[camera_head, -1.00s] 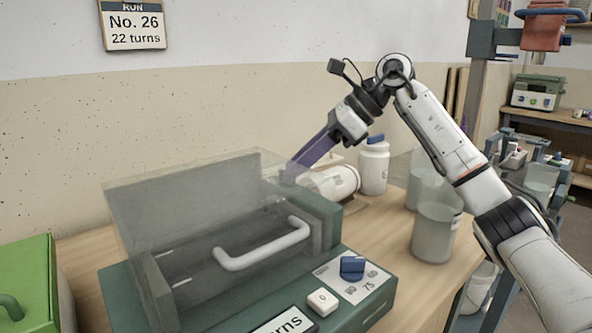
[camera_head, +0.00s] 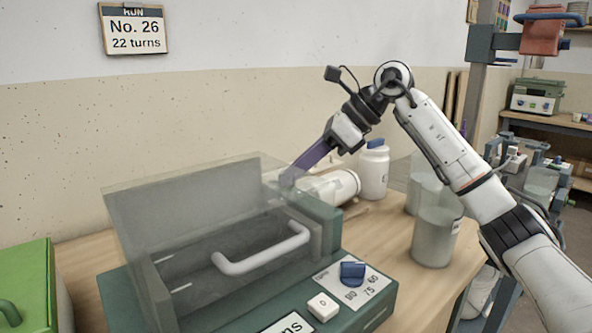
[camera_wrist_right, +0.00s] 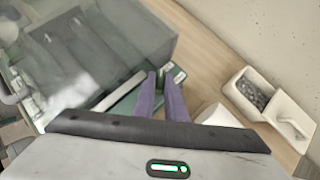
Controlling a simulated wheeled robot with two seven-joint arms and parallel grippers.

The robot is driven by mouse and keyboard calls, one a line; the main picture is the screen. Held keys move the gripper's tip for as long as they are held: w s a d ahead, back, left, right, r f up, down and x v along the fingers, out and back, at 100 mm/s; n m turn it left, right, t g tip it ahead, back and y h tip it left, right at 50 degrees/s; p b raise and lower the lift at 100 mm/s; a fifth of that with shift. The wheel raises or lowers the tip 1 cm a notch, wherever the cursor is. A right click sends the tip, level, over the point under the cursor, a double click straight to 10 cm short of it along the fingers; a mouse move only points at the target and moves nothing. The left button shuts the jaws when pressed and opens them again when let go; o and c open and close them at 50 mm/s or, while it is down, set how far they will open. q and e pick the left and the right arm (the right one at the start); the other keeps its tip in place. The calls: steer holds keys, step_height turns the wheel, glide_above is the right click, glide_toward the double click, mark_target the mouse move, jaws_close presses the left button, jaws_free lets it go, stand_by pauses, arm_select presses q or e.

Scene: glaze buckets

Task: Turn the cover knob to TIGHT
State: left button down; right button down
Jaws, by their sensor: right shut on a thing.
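A dark green machine (camera_head: 331,226) with a clear grey cover (camera_head: 190,200) and a white bar handle (camera_head: 262,252) stands on the bench. My right gripper (camera_head: 286,181) reaches down to the machine's back right corner, behind the cover. In the right wrist view its purple fingers (camera_wrist_right: 166,80) are close together over a dark green part beside a small white label (camera_wrist_right: 177,75). The fingers are shut on the cover knob there, which is mostly hidden, so its setting cannot be read. My left gripper is not in view.
A blue dial (camera_head: 352,272) with printed numbers and a white button (camera_head: 323,306) sit on the machine's front. A white jar lies (camera_head: 333,187) close to my right gripper; another jar (camera_head: 374,170) stands behind. A grey translucent container (camera_head: 436,235) stands right. A green box (camera_head: 28,285) is left.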

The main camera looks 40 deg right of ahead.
steer(key=m, duration=0.1)
steer(key=m+t+h, duration=0.1)
steer(key=m+h+p, duration=0.1)
steer(key=shift+s+a+r+m+t, duration=0.1)
steer(key=shift+s+a+m+t, duration=0.1)
steer(key=shift+a+m+t, duration=0.1)
steer(key=shift+a+m+t+h+p, duration=0.1)
steer(key=shift+m+t+h+p, duration=0.2)
steer(key=shift+m+h, duration=0.55)
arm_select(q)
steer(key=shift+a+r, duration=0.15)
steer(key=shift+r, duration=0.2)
arm_select(e)
steer(key=shift+m+h, duration=0.35)
steer(key=shift+m, duration=0.2)
steer(key=c, duration=1.8)
jaws_free()
steer(key=shift+a, duration=0.1)
arm_select(q)
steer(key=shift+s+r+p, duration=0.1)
steer(key=shift+p, duration=0.2)
arm_select(e)
steer(key=shift+s, duration=0.1)
